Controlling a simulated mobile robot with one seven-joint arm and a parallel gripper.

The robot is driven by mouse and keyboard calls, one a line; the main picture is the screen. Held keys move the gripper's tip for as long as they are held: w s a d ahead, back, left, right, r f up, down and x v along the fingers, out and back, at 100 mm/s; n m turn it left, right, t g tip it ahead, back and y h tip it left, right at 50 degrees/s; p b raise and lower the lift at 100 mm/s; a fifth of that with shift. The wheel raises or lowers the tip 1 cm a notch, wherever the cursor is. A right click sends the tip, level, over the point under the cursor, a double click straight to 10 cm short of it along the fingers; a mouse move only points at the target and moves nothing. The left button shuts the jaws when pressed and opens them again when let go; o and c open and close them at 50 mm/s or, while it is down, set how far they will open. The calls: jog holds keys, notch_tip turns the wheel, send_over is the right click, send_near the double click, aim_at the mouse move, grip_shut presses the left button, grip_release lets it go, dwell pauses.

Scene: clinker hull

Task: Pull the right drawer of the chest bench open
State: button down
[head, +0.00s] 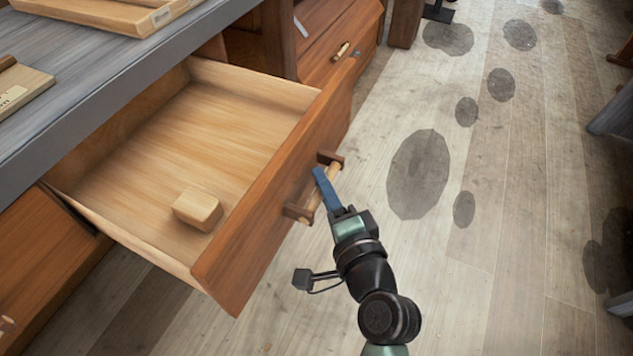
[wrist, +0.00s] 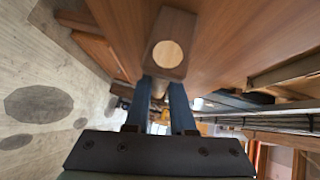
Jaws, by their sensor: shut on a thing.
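The drawer (head: 270,215) of the chest bench stands well out from the bench in the head view, its inside open to sight. A small wooden block (head: 198,209) lies in it. The drawer's wooden bar handle (head: 313,196) sits on two dark brackets on the front. My gripper (head: 323,183) is at this handle, its blue fingers closed around the bar. In the wrist view, the two blue fingers (wrist: 167,105) stand on either side of the handle (wrist: 166,55), whose round end shows in its bracket. The fingertips are partly hidden.
The grey bench top (head: 95,75) runs above the drawer, with wooden pieces on it. Another drawer front with a handle (head: 341,51) is further back. The plank floor (head: 510,200), with dark round patches, is clear to the right of the drawer.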

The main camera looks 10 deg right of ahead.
jog(key=c, duration=0.8)
grip_release()
jog(key=shift+o, duration=0.2)
jog(key=shift+s, duration=0.1)
jog(key=s+d+r, duration=0.1)
jog(key=s+d, duration=0.1)
jog(key=s, duration=1)
jog(key=shift+s+r+p, duration=0.3)
jog(key=shift+r+p, duration=0.05)
jog(key=shift+r, duration=0.05)
